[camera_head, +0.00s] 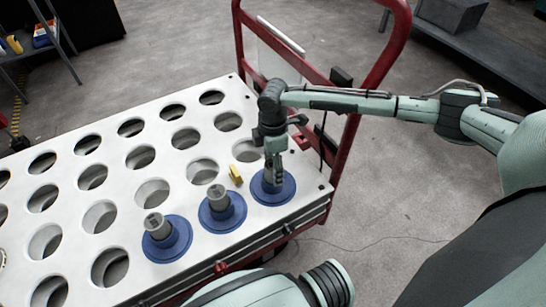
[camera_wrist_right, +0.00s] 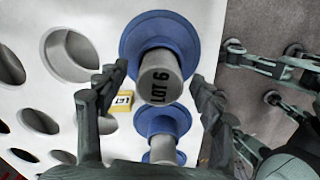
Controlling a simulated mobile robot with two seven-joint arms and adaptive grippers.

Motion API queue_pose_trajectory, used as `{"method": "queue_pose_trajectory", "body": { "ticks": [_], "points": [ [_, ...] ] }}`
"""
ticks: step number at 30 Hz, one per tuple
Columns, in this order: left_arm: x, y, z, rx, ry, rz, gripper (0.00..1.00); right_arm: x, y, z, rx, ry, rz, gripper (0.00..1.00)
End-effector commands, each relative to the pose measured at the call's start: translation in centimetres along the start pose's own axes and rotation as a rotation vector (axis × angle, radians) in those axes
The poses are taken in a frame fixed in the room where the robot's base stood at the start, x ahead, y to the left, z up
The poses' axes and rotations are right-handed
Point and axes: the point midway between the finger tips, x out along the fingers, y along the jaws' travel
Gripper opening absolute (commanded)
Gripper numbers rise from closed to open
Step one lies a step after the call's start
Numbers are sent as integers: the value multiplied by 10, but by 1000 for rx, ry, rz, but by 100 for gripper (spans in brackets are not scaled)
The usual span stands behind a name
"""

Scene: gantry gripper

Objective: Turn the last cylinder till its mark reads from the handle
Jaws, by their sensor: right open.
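The last cylinder, a grey peg with a blue flange (camera_head: 262,195), stands at the plate's corner nearest the red handle (camera_head: 385,60). In the right wrist view its grey end (camera_wrist_right: 160,82) carries the black mark "LOT 6", running up the picture, slightly tilted. My right gripper (camera_head: 274,176) is over this cylinder and hides most of its peg in the head view. In the wrist view the right gripper (camera_wrist_right: 160,73) is open, one finger on each side of the peg, with visible gaps. The handle is not seen in the wrist view. My left gripper is not in view.
Two more grey cylinders with blue flanges (camera_head: 222,208) (camera_head: 166,238) stand in the same row. A small yellow tag (camera_head: 235,173) lies on the white perforated plate (camera_head: 110,125) beside the last cylinder. Several holes are empty. Shelves (camera_head: 45,45) stand at the upper left.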

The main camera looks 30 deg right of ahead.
Motion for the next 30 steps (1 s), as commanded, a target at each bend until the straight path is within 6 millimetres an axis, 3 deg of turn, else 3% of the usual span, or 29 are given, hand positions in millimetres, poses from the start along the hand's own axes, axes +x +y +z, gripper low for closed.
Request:
{"method": "queue_pose_trajectory", "body": {
  "ticks": [12, 28, 30],
  "points": [
    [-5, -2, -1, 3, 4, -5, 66, 11, 0, 0, -1, 1, 1, 67],
    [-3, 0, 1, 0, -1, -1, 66, 10, 0, -1, -1, 1, 1, 2],
    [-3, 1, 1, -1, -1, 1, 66, 10, 0, -1, -1, 1, 1, 0]
  ]
}}
